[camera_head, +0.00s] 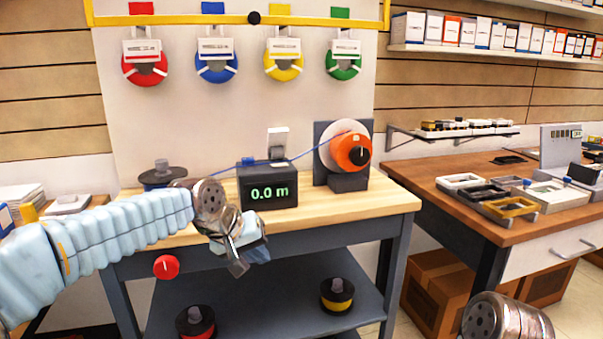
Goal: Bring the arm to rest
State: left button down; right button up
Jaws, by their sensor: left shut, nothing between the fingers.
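My left arm, in a pale blue sleeve, reaches in from the left in the head view. My left gripper (238,262) is shut and empty, in front of the front edge of the wooden-topped workbench (380,202). It does not visibly hold or touch anything. A rounded metal part of my right arm (508,318) shows at the bottom right; the right gripper itself is out of the picture.
On the workbench stand a meter reading 0.0 m (268,188) and an orange-and-white reel (349,152), with a blue line across. Spools (336,294) lie on the lower shelf. A brown table (450,205) with trays stands right. Cardboard boxes (440,300) lie below.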

pick_arm(q)
jog(key=s+f+g, duration=0.1)
jog(key=s+f, duration=0.1)
jog(key=f, duration=1.3)
jog(key=s+f+g, duration=0.2)
jog(key=s+f, duration=0.1)
jog(key=f, duration=1.2)
jog(key=s+a+f+g, duration=0.2)
jog(key=s+f, duration=1.5)
jog(key=s, duration=0.4)
jog(key=shift+f, duration=0.4)
jog(key=shift+w, duration=0.1)
